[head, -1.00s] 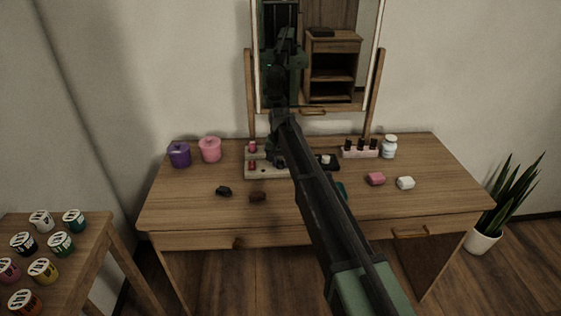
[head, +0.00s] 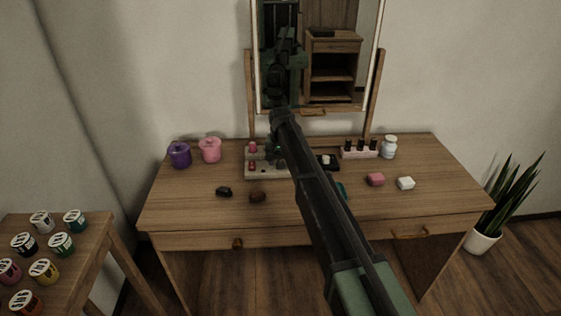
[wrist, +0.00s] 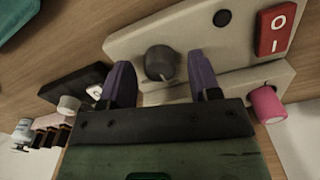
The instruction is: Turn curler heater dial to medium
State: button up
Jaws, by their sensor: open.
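The curler heater is a beige base (head: 262,175) on the vanity table, partly hidden by my arm in the head view. In the wrist view its beige panel (wrist: 140,45) carries a dark grey round dial (wrist: 160,62) with a pale mark on its near side. A red O/I rocker switch (wrist: 274,29) sits to the right of the dial. My gripper (wrist: 163,82) is open, with its two purple fingers on either side of the dial in the picture and a gap to each. I cannot tell whether the fingertips reach the dial's height. No dial labels are readable.
A pink cylinder (wrist: 267,104) is at the right of the base. A black box (wrist: 78,90) with a white switch is at the left. Purple (head: 179,155) and pink (head: 210,150) jars, nail polish bottles (head: 360,149) and a mirror (head: 345,80) surround it. The table front is mostly clear.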

aim_at(281, 163)
notch_tip(281, 163, up, 11)
jog(key=p, duration=1)
jog(key=shift+f, duration=0.2)
jog(key=s+d, duration=0.8)
jog(key=s, duration=0.4)
jog(key=s+d, duration=0.8)
jog(key=s, duration=0.5)
jog(key=s+d+n, duration=0.1)
jog(key=s+d, duration=0.7)
jog(key=s, duration=0.4)
jog(key=shift+s+r, duration=0.2)
jog(key=shift+r, duration=0.1)
